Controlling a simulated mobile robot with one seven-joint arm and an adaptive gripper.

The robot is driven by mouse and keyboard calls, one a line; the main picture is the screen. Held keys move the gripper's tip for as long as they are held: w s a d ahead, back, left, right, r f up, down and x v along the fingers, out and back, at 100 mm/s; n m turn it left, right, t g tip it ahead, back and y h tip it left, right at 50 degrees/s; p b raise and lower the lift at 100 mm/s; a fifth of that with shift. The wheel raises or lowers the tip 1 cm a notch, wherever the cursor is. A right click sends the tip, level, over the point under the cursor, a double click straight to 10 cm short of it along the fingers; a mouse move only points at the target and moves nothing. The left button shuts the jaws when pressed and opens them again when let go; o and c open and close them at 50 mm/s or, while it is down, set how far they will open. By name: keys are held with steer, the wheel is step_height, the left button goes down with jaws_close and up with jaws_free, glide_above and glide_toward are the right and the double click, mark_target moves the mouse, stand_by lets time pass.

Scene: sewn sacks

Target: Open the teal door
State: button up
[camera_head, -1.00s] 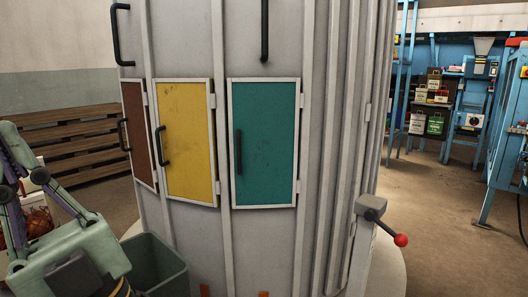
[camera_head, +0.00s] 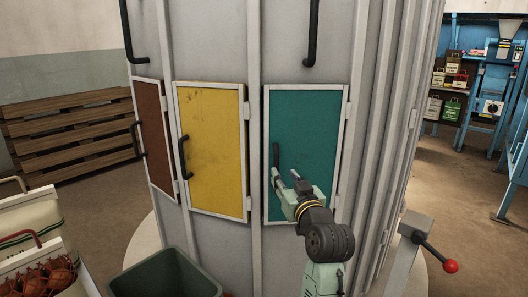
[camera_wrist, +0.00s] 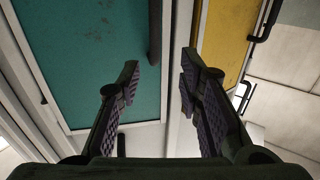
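The teal door (camera_head: 310,130) is closed flush in its white frame on the round grey metal body, and it fills the left of the wrist view (camera_wrist: 80,50). Its dark vertical handle (camera_head: 276,154) is at the door's left side. My gripper (camera_head: 289,178) is in front of the door at the handle's lower part, which it hides in the head view. In the wrist view the two fingers are open and spread apart. The handle (camera_wrist: 154,30) shows beyond the fingertips, in line with the gap between them. I cannot see any contact with it.
A yellow door (camera_head: 212,150) and a brown door (camera_head: 155,135) are closed to the left. A lever with a red knob (camera_head: 450,266) sticks out at lower right. A green bin (camera_head: 165,278) stands below. Sacks (camera_head: 30,235) are at lower left.

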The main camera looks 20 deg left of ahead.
mark_target(277, 164)
steer(key=p+x, duration=0.1)
steer(key=x, duration=0.2)
steer(key=p+x, duration=0.1)
steer(key=x, duration=0.6)
steer(key=shift+w+f+p, duration=0.35)
steer(key=shift+w+p, duration=0.05)
steer(key=shift+w, duration=0.15)
steer(key=shift+c, duration=0.3)
jaws_close()
steer(key=shift+d, duration=0.1)
